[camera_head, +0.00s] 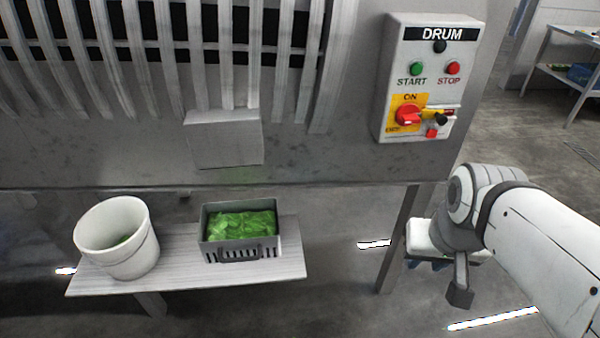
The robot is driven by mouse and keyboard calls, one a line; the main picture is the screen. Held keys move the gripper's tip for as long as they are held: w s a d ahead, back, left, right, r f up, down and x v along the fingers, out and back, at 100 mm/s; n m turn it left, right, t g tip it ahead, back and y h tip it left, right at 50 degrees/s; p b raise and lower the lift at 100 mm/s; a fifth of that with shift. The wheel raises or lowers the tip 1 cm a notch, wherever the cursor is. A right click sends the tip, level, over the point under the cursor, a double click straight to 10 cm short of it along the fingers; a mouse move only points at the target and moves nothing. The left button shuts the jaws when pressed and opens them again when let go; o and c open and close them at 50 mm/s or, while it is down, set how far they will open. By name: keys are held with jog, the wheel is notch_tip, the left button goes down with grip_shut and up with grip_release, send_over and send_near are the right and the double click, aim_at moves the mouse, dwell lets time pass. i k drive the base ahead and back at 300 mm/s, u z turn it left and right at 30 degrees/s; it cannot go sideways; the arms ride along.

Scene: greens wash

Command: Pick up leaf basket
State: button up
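The leaf basket (216,248) is a grey, slotted crate filled with green leaves (243,224). It stands upright on a light shelf (180,271) in front of the machine, left of the picture's middle. A handle shows on its front side. My gripper (460,292) is at the right, well apart from the basket. One dark finger hangs down; the rest is hidden by my wrist, so I cannot tell whether it is open or shut. Nothing is seen held in it.
A white bucket (133,252) with a little green inside stands left of the basket. A DRUM control panel (430,80) with buttons and a red switch is on the machine wall. A machine leg (397,240) stands between my arm and the shelf. A table (563,70) is far right.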

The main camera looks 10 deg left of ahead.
aim_at(239, 231)
jog(key=z, duration=2.35)
jog(key=k, duration=2.4)
jog(key=u, duration=1.6)
jog(key=i, duration=1.05)
jog(key=u, duration=0.1)
